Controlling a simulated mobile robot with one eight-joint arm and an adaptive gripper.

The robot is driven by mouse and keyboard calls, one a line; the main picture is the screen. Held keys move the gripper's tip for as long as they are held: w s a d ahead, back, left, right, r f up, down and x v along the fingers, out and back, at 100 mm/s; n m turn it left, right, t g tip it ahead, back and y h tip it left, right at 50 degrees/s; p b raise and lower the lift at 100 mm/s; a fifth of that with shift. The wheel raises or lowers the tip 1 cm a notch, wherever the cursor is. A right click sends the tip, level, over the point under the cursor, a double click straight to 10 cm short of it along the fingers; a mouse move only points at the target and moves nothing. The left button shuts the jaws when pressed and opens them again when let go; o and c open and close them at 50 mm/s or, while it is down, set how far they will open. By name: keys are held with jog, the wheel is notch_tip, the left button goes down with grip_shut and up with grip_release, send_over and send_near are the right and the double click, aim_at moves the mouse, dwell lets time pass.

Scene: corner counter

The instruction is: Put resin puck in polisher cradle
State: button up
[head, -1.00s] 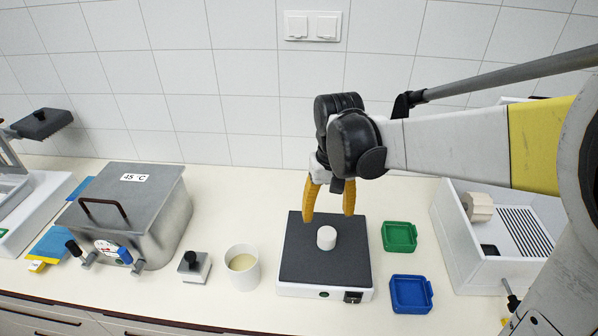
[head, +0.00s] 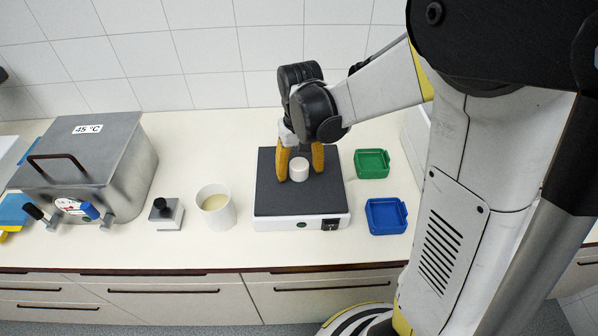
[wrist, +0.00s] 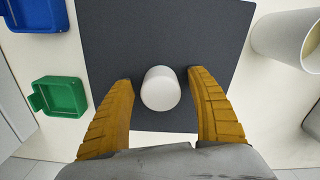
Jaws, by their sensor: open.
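The white cylindrical puck (head: 299,169) stands upright on the dark top of a flat white-sided plate unit (head: 265,200). In the wrist view the puck (wrist: 160,89) sits between the two yellow fingers. My gripper (head: 301,173) is open and low over the plate, with one finger on each side of the puck. In the wrist view my gripper (wrist: 160,84) shows a gap between each finger and the puck. I cannot make out a polisher cradle now; my arm covers much of the right side.
A green tray (head: 371,163) and a blue tray (head: 386,215) lie right of the plate. A cup of pale liquid (head: 215,205), a small block with a black knob (head: 166,213) and a metal bath marked 45 °C (head: 100,150) stand left. Counter shows between them.

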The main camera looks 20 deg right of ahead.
jog(key=shift+r, duration=0.1)
jog(key=c, duration=1.3)
jog(key=shift+c, duration=0.5)
